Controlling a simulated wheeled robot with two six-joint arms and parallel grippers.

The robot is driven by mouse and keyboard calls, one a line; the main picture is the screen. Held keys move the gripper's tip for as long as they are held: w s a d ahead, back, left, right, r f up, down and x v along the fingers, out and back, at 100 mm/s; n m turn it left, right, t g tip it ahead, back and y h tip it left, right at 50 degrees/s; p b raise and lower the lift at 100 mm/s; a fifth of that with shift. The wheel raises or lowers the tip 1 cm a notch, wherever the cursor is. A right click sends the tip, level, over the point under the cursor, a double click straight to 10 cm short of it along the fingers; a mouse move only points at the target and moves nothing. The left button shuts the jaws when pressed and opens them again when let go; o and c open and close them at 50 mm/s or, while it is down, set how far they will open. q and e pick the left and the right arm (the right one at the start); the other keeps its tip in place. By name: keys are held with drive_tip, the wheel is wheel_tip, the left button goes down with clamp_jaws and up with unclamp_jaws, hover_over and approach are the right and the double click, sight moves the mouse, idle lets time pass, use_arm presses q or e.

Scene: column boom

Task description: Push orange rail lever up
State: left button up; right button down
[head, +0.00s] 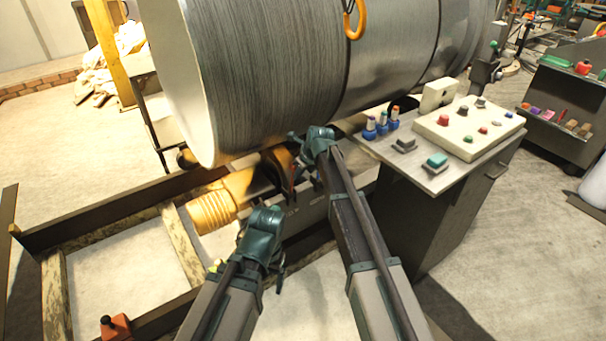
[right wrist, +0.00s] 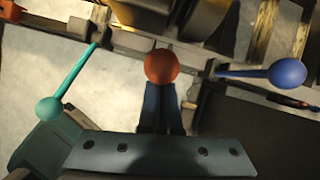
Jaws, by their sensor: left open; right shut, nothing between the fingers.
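The orange lever's round knob (right wrist: 161,67) is at the upper middle of the right wrist view. It covers the tips of my right gripper (right wrist: 162,95), whose shut, empty fingers lie directly below it in the picture. I cannot tell if they touch. A teal lever (right wrist: 72,78) stands to the left and a blue lever (right wrist: 286,72) to the right. In the head view my right gripper (head: 314,142) is at the machine's rail under the big drum, and the orange lever cannot be made out there. My left gripper (head: 262,225) is open, lower and to the left.
A large metal drum (head: 290,70) hangs over the rail. A yellow motor (head: 211,207) is left of the grippers. A control cabinet (head: 440,180) with buttons stands close on the right. A dark frame (head: 100,225) lies at the left.

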use_arm(q)
drive_tip(key=shift+r, duration=0.35)
use_arm(e)
drive_tip(key=shift+w+a+r, duration=0.2)
drive_tip(key=shift+w+a, duration=0.15)
drive_tip(key=shift+w, duration=0.3)
drive_tip(key=shift+w+a+r, duration=0.15)
drive_tip(key=shift+w+a, duration=0.2)
drive_tip(key=shift+w, duration=0.25)
